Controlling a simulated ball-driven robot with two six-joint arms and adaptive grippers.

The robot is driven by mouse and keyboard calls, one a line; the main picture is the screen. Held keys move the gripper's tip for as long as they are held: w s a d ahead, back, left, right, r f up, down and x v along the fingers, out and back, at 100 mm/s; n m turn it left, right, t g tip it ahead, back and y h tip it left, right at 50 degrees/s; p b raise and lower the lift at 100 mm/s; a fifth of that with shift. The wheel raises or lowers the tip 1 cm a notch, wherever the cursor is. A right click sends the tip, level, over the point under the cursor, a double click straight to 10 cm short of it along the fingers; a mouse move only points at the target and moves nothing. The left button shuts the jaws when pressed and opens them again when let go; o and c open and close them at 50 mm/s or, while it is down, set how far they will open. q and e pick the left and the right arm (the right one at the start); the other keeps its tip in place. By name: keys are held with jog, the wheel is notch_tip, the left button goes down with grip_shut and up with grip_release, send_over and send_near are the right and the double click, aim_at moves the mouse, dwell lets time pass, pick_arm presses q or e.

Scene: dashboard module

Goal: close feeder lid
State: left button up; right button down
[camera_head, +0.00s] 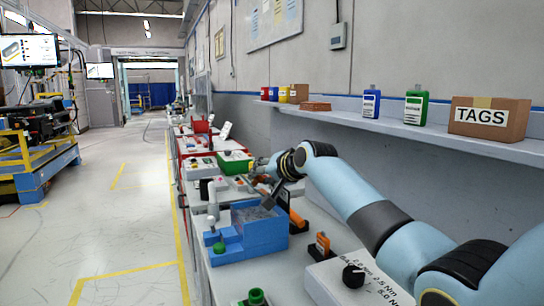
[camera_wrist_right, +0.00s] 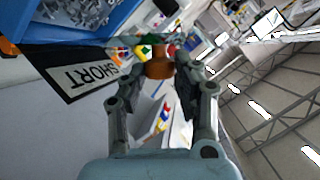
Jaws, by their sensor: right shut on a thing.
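The blue feeder box (camera_head: 262,236) stands on the bench with its top open and grey contents inside. A dark panel (camera_head: 274,196), seemingly its lid, stands tilted up at the box's far right. In the wrist view the box (camera_wrist_right: 92,24) is at upper left, with a black strip marked SHORT (camera_wrist_right: 85,77) beside it. My right gripper (camera_head: 262,172) reaches in from the right, behind the box. Its fingers (camera_wrist_right: 158,72) are shut on a brown-orange knob (camera_wrist_right: 158,66). Whether the knob joins the lid cannot be told. My left gripper is out of view.
A green bin (camera_head: 234,162) stands behind the box. An orange-and-black stand (camera_head: 321,246) and a white box with a black dial (camera_head: 353,276) stand to the right. A green knob (camera_head: 257,297) is at the front. A shelf holds bottles and a TAGS carton (camera_head: 489,118).

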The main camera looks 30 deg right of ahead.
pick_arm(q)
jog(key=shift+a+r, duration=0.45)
pick_arm(e)
jog(key=a+f+n+h, duration=0.3)
jog(key=a+f+n, duration=0.1)
jog(key=a+f, duration=0.1)
jog(key=shift+f+g+h, duration=0.3)
jog(key=shift+f, duration=0.35)
jog(key=shift+a, duration=0.1)
jog(key=c, duration=1.3)
grip_release()
jog(key=shift+w+f, duration=0.1)
jog(key=o, duration=0.3)
jog(key=shift+a, duration=0.1)
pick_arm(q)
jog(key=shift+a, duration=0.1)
pick_arm(e)
jog(key=shift+r, duration=0.2)
jog(key=v, duration=1.2)
jog(key=shift+f, duration=0.1)
